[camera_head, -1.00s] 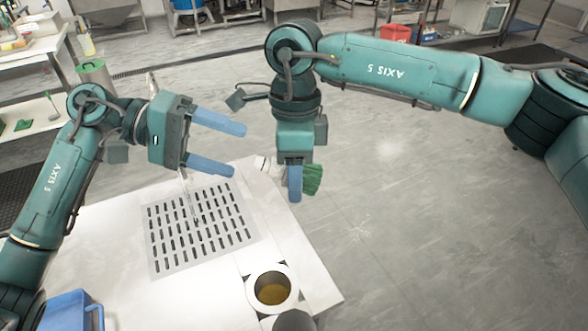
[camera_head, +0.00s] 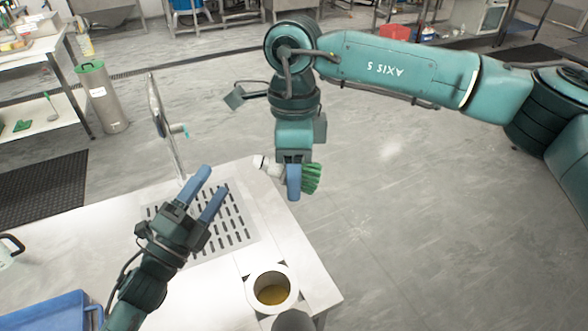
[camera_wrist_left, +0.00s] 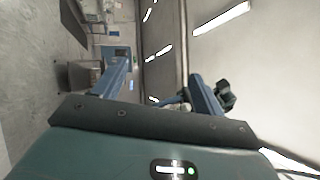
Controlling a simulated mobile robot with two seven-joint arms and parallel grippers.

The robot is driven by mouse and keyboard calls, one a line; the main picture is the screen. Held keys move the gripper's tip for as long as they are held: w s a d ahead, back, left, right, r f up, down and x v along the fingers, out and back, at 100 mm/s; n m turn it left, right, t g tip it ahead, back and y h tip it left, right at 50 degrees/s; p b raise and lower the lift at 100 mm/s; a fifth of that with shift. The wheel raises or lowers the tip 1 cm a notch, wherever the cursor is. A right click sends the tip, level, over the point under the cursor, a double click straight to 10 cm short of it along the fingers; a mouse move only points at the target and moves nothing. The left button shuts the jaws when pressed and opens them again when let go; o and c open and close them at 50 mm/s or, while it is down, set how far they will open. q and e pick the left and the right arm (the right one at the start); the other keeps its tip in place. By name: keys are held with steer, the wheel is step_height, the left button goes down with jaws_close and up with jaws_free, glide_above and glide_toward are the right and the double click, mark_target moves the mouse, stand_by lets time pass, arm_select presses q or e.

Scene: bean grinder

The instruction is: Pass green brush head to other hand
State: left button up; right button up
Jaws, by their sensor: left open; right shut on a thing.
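The green brush head (camera_head: 311,178) is in the head view, at the far right edge of the white table. It has green bristles pointing right and a white part (camera_head: 268,167) sticking out to the left. My right gripper (camera_head: 294,190) is shut on it, pointing down, and its blue finger hides the brush's middle. My left gripper (camera_head: 212,182) is open and empty over the slotted plate, left of the brush head and apart from it. Its blue fingers point up and right. In the left wrist view the two fingers (camera_wrist_left: 160,85) are apart with nothing between them.
The white table (camera_head: 90,240) bears a slotted plate (camera_head: 240,238), a tap-like metal post (camera_head: 165,125), a round container (camera_head: 271,272) with brownish contents and a blue tray (camera_head: 50,312). Grey floor lies clear to the right.

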arm_select(q)
steer(key=s+f+n+g+y, duration=0.2)
steer(key=s+f+n, duration=0.3)
steer(key=f+n, duration=0.2)
steer(key=s+f+n+g+y, duration=0.2)
steer(key=s+f+n+g, duration=0.1)
steer(key=s+f+n, duration=0.2)
steer(key=s+f+n+g+y, duration=0.3)
steer(key=s+f+n, duration=0.2)
steer(key=f+n, duration=0.4)
steer(key=shift+s+d+f+n, duration=0.2)
steer(key=shift+d+f+n, duration=0.15)
steer(key=shift+f, duration=0.25)
